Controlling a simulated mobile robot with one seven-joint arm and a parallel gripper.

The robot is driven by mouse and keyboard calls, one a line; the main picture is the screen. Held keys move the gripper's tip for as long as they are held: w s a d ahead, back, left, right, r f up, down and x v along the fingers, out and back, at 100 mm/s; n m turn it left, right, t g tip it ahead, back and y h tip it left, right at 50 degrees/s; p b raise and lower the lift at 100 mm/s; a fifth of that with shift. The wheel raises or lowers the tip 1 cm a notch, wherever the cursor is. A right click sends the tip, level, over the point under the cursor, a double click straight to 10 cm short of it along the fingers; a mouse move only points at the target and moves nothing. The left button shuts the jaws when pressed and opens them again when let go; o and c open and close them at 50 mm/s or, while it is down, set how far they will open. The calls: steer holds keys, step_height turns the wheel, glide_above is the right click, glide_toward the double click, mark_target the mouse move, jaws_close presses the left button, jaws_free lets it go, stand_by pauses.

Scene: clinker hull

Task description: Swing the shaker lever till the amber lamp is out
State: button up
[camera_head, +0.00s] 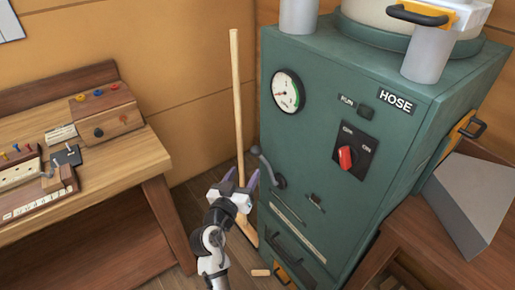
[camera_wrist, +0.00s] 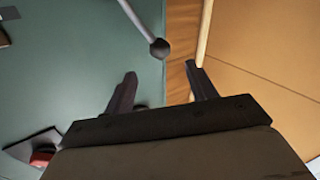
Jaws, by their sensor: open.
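The grey shaker lever (camera_head: 271,172) is on the left part of the green cabinet's front, and its knob end points up and left. In the wrist view its dark ball knob (camera_wrist: 160,48) shows just beyond my fingertips, in line with the gap between them. My gripper (camera_head: 241,176) is open and empty, just left of the lever in the head view. The wrist view also shows its two spread fingers (camera_wrist: 163,82).
The green cabinet (camera_head: 310,140) carries a gauge (camera_head: 288,91) and a red rotary switch (camera_head: 345,158). A wooden pole (camera_head: 237,90) leans upright close behind my gripper. A workbench (camera_head: 130,160) stands left, and a grey wedge-shaped block (camera_head: 465,205) lies right.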

mark_target(254, 156)
steer(key=p+x, duration=0.3)
steer(key=x, duration=0.8)
steer(key=shift+w+d+f, duration=0.1)
jaws_close()
